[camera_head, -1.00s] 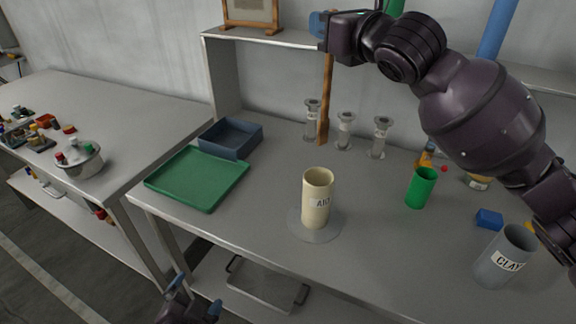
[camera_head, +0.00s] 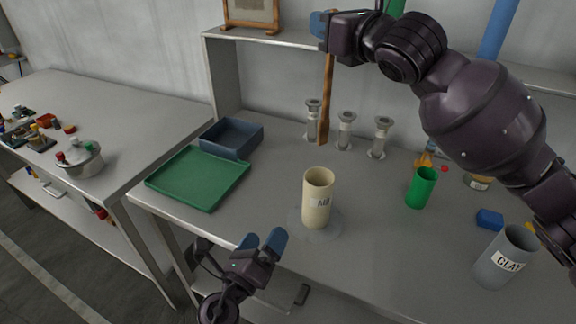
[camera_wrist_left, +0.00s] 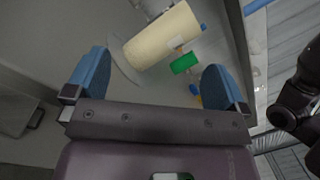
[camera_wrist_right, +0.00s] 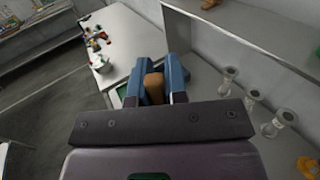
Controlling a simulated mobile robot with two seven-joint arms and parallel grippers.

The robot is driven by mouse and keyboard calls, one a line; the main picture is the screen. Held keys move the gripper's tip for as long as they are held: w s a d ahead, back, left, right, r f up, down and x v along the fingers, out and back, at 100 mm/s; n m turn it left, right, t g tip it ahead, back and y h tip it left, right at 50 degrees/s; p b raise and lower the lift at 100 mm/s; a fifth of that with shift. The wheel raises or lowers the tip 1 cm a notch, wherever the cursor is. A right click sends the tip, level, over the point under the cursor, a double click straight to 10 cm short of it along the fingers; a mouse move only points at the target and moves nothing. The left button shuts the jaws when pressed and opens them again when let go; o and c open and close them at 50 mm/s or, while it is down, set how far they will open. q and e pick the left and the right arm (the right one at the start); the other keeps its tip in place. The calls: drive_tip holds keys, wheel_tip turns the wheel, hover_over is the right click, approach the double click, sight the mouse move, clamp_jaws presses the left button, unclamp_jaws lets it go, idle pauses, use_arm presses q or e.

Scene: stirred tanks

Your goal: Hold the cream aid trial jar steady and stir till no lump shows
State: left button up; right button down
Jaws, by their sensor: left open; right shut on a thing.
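In the left wrist view the cream jar (camera_wrist_left: 162,38) shows beyond the spread fingers. My right gripper (camera_head: 326,30) is shut on the top of a wooden paddle (camera_head: 326,98), which hangs down behind and above the jar. The paddle's end (camera_wrist_right: 154,86) shows between the fingers in the right wrist view.
A grey CLAY jar (camera_head: 506,258), a green cup (camera_head: 421,188) and a blue block (camera_head: 489,218) stand to the right. A green tray (camera_head: 198,180) and a blue-grey bin (camera_head: 231,138) lie left. Several glass pieces (camera_head: 345,130) stand behind.

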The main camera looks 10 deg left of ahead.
sight(310, 209)
use_arm(q)
drive_tip(key=w+d+m, duration=0.1)
drive_tip(key=m, duration=0.2)
drive_tip(key=d+m+g+h, duration=0.1)
drive_tip(key=m, duration=0.1)
drive_tip(key=w+d+f+m+h, duration=0.1)
drive_tip(key=d+m, duration=0.1)
drive_tip(key=m, duration=0.1)
drive_tip(key=shift+w+m+g, duration=0.3)
drive_tip(key=shift+w, duration=0.05)
drive_tip(key=shift+w+d+f+m+g, duration=0.2)
drive_tip(key=shift+m, duration=0.35)
drive_tip(key=shift+w+d+f+m+g, duration=0.2)
drive_tip(key=shift+m, duration=0.35)
drive_tip(key=x, duration=1.2)
drive_tip(key=shift+c, duration=0.2)
drive_tip(key=c, duration=1)
drive_tip(key=shift+o, duration=0.2)
